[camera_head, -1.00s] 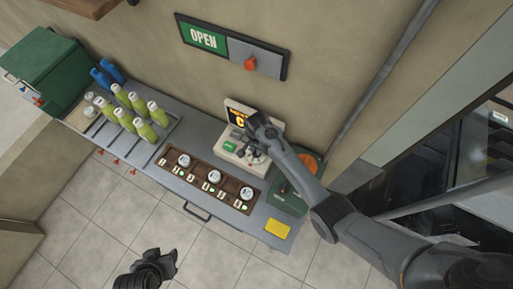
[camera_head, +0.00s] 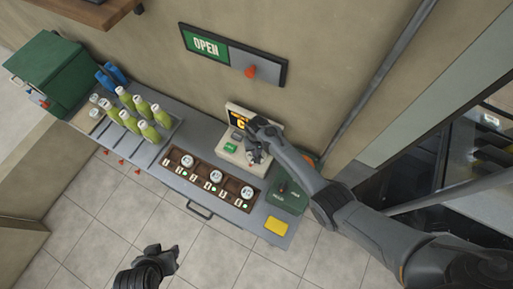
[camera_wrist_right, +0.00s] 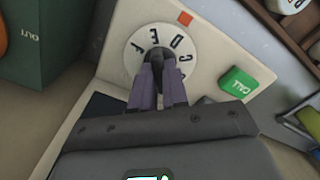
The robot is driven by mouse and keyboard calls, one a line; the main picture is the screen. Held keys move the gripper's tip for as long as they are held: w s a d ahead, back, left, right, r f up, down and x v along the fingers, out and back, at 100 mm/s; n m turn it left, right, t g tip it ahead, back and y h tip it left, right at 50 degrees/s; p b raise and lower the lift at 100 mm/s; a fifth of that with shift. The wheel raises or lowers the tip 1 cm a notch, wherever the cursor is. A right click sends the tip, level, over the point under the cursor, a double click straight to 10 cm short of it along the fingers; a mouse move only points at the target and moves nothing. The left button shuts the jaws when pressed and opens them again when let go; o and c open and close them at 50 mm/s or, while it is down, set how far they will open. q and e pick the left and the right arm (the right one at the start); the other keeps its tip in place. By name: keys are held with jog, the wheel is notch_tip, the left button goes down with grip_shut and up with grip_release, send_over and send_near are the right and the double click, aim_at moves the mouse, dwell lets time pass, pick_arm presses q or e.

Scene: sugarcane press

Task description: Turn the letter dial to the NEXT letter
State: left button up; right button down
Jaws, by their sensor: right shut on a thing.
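The letter dial (camera_wrist_right: 132,57) is a white disc on the cream panel of a machine (camera_head: 236,150). In the right wrist view, letters C, D, E and F show on its rim; D lies nearest the red square mark (camera_wrist_right: 185,18). In the head view the right gripper (camera_head: 256,155) covers most of the dial. The machine's screen (camera_head: 239,119) shows an orange letter that looks like C. My left gripper (camera_head: 170,255) hangs over the floor, away from the counter; its finger opening is unclear.
A green CALL button (camera_wrist_right: 238,82) sits beside the dial. A wooden tray (camera_head: 204,176) with several round-topped items stands left of the machine, and green bottles (camera_head: 142,110) stand farther left. A green box (camera_head: 287,198) stands close on the right. A yellow pad (camera_head: 277,226) lies at the counter's front.

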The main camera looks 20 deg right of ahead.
jog(key=n+p, duration=0.1)
jog(key=n, duration=0.4)
jog(key=shift+r+n, duration=0.1)
jog(key=shift+n, duration=2.3)
jog(key=c, duration=1.1)
grip_release()
jog(key=shift+c, duration=0.2)
notch_tip(320, 180, up, 11)
jog(key=p, duration=0.3)
